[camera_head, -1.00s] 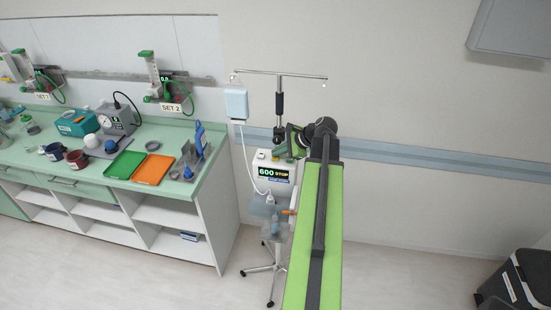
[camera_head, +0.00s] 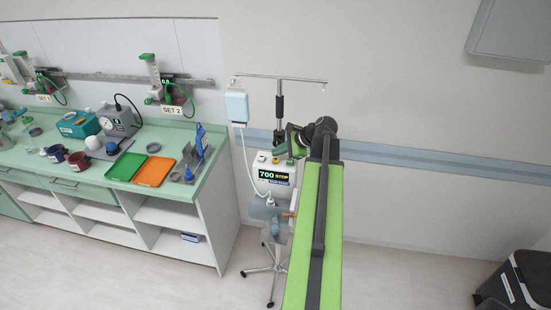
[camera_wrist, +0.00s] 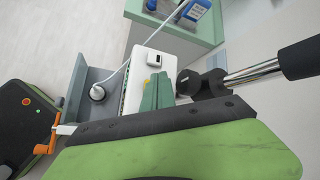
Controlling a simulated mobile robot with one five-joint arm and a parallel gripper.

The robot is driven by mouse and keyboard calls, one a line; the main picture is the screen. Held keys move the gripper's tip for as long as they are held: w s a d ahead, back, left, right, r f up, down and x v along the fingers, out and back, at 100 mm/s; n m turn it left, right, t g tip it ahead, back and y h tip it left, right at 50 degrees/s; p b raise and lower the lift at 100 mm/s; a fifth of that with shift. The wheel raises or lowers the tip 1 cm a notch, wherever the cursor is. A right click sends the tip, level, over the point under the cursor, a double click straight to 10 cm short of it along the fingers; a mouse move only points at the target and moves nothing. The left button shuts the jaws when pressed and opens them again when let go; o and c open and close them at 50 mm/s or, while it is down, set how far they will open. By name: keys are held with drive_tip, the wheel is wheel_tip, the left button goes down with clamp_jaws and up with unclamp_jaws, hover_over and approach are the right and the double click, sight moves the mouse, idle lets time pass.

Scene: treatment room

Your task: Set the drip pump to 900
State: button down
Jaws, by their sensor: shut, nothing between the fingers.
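The drip pump (camera_head: 282,163) is a white box on a wheeled stand, and its dark display (camera_head: 273,176) reads 700 STOP in the head view. My gripper (camera_head: 281,149) is at the top of the pump, with its green fingers shut and empty. In the wrist view the closed fingertips (camera_wrist: 157,84) are over the white top of the pump (camera_wrist: 143,66), which has a small dark-windowed fitting. I cannot tell whether the fingertips touch the pump. My arm and gripper hide part of the pump's top and right side.
The drip pole (camera_head: 279,103) rises behind the pump, with a pale blue bag (camera_head: 236,105) hanging at its left. A thin white tube runs down to the stand. A green-topped counter (camera_head: 215,150) with trays stands to the left. The floor at right is mostly clear.

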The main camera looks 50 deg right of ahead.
wheel_tip(320, 180, up, 5)
drive_tip(key=p, duration=0.5)
idle(2.5)
wheel_tip(320, 180, up, 4)
drive_tip(key=p, duration=0.4)
hover_over(278, 160)
drive_tip(key=shift+s+f, duration=0.1)
drive_tip(key=shift+f, duration=0.05)
wheel_tip(278, 160, down, 9)
drive_tip(key=b, duration=0.9)
idle(1.4)
drive_tip(key=shift+f+b, duration=0.3)
drive_tip(key=shift+b, duration=0.1)
